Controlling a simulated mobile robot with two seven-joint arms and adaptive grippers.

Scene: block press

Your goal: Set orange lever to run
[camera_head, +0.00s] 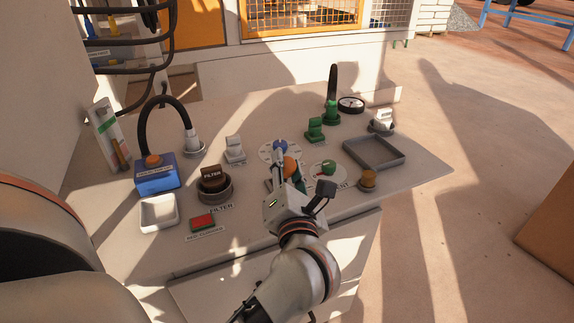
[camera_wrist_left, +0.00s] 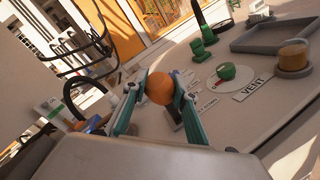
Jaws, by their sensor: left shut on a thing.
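My right gripper is not in view.
A blue knob (camera_head: 280,146) is just behind the lever. A green knob (camera_head: 328,167) marked VENT and an amber knob (camera_head: 367,179) are to the right. A brown FILTER knob (camera_head: 211,178) and a red button (camera_head: 202,221) are left. A grey tray (camera_head: 401,159) lies back right.

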